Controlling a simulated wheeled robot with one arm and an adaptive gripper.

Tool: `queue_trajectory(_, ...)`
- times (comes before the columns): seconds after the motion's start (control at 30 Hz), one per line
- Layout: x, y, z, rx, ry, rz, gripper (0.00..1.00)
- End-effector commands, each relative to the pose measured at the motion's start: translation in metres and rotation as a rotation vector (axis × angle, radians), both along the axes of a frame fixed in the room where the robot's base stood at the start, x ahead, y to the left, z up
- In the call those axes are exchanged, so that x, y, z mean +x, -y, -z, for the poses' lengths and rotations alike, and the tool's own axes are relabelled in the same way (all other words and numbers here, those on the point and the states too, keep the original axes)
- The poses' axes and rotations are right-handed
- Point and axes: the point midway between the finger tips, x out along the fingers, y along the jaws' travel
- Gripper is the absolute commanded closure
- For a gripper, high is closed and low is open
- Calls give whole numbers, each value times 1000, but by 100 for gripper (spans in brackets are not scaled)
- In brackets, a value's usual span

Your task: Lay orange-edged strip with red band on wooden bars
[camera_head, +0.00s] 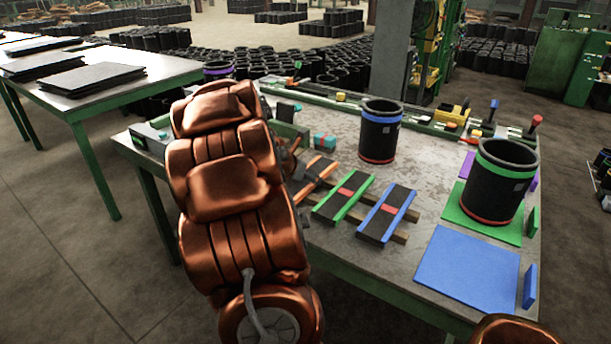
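The orange-edged strip (321,168) is dark with orange edges and lies at the left end of the row of strips, partly hidden by my arm. I cannot tell whether it rests fully on the bars or is held. Wooden bars (400,238) run under the strips, and their ends show at the right. A green-edged strip (357,187) and a blue-edged strip (399,198), each with a red band, lie across the bars to the right. My copper arm covers the left of the worktable. My gripper is mostly hidden behind the arm near the orange-edged strip, and its fingers are not clear.
A black sleeve with a blue top band (380,133) stands behind the strips. Another with a green band (495,184) stands on a green mat (460,222). A blue mat (466,268) is bare at the front right.

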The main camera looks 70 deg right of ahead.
Motion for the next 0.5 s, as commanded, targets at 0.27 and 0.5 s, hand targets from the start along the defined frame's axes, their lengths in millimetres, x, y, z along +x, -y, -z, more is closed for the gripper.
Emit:
queue_trajectory(0.27,0,0,2,0,0,0,18)
queue_trajectory(0.5,0,0,2,0,0,0,0)
